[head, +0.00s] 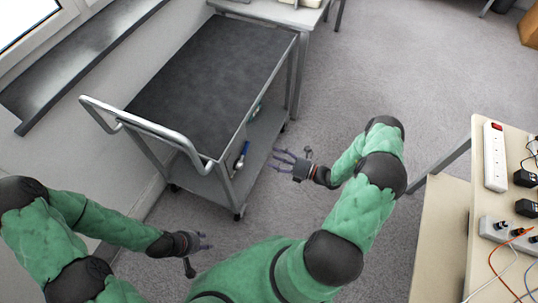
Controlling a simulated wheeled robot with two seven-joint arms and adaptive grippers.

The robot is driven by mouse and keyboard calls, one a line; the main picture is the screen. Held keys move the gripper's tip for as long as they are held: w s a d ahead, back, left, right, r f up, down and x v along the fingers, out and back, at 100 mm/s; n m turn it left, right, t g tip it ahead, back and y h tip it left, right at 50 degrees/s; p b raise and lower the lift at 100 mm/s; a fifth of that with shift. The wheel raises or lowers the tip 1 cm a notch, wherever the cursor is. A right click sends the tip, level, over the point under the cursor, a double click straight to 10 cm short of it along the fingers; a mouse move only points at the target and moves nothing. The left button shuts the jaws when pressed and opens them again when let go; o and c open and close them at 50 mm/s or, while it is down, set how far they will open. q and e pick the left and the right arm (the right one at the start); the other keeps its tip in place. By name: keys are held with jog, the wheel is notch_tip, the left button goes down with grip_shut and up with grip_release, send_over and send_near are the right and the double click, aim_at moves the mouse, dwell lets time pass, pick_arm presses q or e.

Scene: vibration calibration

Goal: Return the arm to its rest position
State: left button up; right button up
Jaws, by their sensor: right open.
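My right gripper (283,162) is open and empty, its dark fingers pointing left. It hangs in front of the cart's near right corner, over the carpet, at the end of my bent green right arm. My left gripper (204,242) is low at the left, pointing right, over the carpet in front of the cart. Its fingers are small and dark here, and I cannot tell how far apart they are. I see nothing held in either gripper.
A metal cart (215,70) with an empty dark top and a push handle (150,125) stands ahead. A blue item (242,154) is on its lower shelf. A table (518,150) with power strips (494,156) and cables stands at right. Grey carpet (400,70) is clear between.

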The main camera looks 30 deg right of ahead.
jog(key=shift+s+d, duration=0.15)
jog(key=shift+s, duration=0.05)
dwell(0.5)
jog(key=s+a+f+n+g+y, duration=0.1)
jog(key=s+a+n+g, duration=0.45)
jog(key=a, duration=0.25)
jog(key=s+a+f+n+g+y, duration=0.1)
jog(key=s+a+f+n+g, duration=0.1)
jog(key=s+a+n+g, duration=0.35)
jog(key=s+a+f+n+g+h+p, duration=0.1)
jog(key=s+a+n+g+h, duration=0.2)
jog(key=n, duration=0.6)
jog(key=s+a+f+n+g+h, duration=0.1)
jog(key=s+n+g+h, duration=0.3)
jog(key=n, duration=0.5)
jog(key=w+r+n+t, duration=0.1)
jog(key=n, duration=0.2)
jog(key=w+a+r+n+t+h, duration=0.1)
jog(key=n, duration=0.2)
jog(key=w+a+r+n+t+h, duration=0.1)
jog(key=n+t, duration=0.1)
jog(key=n, duration=0.1)
jog(key=shift+a+p, duration=0.1)
jog(key=shift+p, duration=0.25)
